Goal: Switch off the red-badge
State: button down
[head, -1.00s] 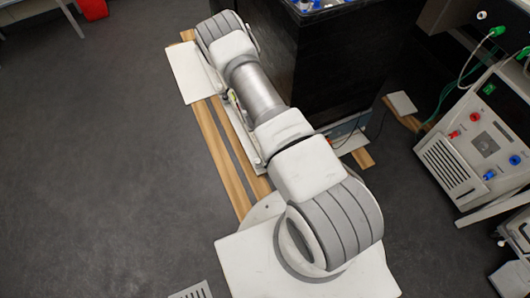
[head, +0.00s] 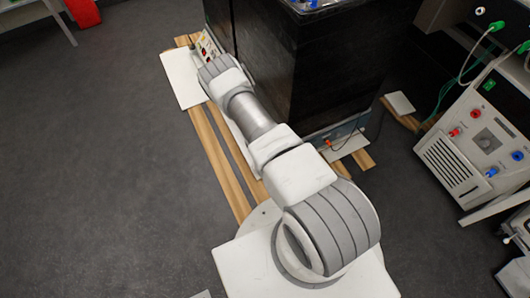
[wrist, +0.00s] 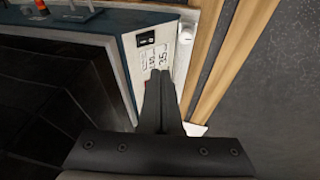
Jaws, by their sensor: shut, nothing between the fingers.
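In the wrist view my gripper (wrist: 162,75) is shut and empty. Its fingertips lie over a pale front panel (wrist: 158,48) with a black display (wrist: 147,38) and dark printed markings. I cannot tell whether the tips touch the panel. A white knob-like part (wrist: 187,33) is just right of the tips. In the head view a pale panel (head: 206,46) with small red and dark marks shows at the far end of a black-sided unit (head: 262,75). My arm hides my gripper there. I cannot make out a red badge for certain.
Wooden strips (head: 222,165) run along the floor by the black unit. An orange part (wrist: 41,5) is at the wrist view's top left. A lab device with coloured sockets (head: 480,140) stands at the right. A red object (head: 83,12) is far left. Floor at left is clear.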

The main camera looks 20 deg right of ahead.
jog(key=b+x, duration=0.1)
jog(key=x, duration=0.2)
jog(key=b+x, duration=0.2)
jog(key=x, duration=0.2)
jog(key=d+b+x, duration=0.1)
jog(key=b+x, duration=0.1)
jog(key=x, duration=0.2)
jog(key=shift+s+d, duration=0.15)
jog(key=shift+s, duration=0.25)
jog(key=shift+d+f, duration=0.35)
